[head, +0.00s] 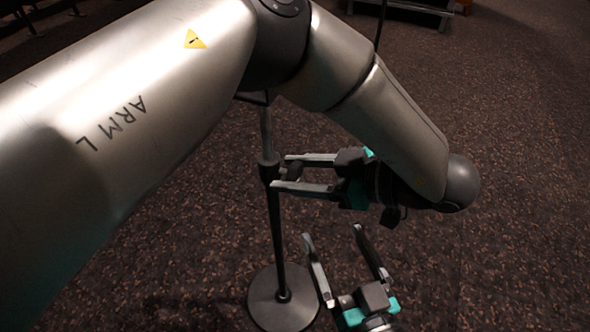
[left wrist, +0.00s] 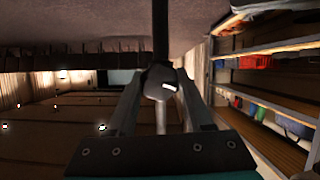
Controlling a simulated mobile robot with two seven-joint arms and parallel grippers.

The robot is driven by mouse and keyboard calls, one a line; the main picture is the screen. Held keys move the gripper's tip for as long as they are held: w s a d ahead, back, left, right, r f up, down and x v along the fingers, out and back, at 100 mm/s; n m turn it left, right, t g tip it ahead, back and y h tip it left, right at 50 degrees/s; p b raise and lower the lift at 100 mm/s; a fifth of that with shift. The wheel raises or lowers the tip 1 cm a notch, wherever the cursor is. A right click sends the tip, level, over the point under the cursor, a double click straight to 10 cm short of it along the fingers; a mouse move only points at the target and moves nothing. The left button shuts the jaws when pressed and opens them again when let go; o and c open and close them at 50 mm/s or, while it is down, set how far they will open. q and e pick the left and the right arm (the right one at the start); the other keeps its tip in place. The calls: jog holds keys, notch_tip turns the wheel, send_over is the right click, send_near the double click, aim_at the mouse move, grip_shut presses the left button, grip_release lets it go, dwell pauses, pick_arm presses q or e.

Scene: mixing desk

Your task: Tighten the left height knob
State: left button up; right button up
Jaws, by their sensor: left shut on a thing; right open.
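A thin stand with a dark lower pole (head: 275,230) and a brighter upper pole rises from a round base (head: 268,312). A dark collar (head: 268,172) sits where the two poles meet. The height knob (head: 295,172) sticks out from the collar toward the right. My left gripper (head: 281,172) reaches in from the right, shut on the knob, with one finger on each side. In the left wrist view the knob (left wrist: 158,82) sits between the fingertips, in front of the pole (left wrist: 160,35). My right gripper (head: 332,233) is open and empty, low and right of the pole.
My left arm crosses the head view and hides the stand's top. Dark speckled carpet (head: 510,240) is clear around the base. Shelves with coloured items (left wrist: 265,62) show at the right of the left wrist view. A dark piece of furniture (head: 405,8) stands at the back.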

pick_arm(q)
grip_shut()
jog(key=shift+m+g+y, duration=0.3)
jog(key=shift+m+g, duration=0.7)
jog(key=shift+m, duration=0.5)
jog(key=o, duration=1.1)
grip_release()
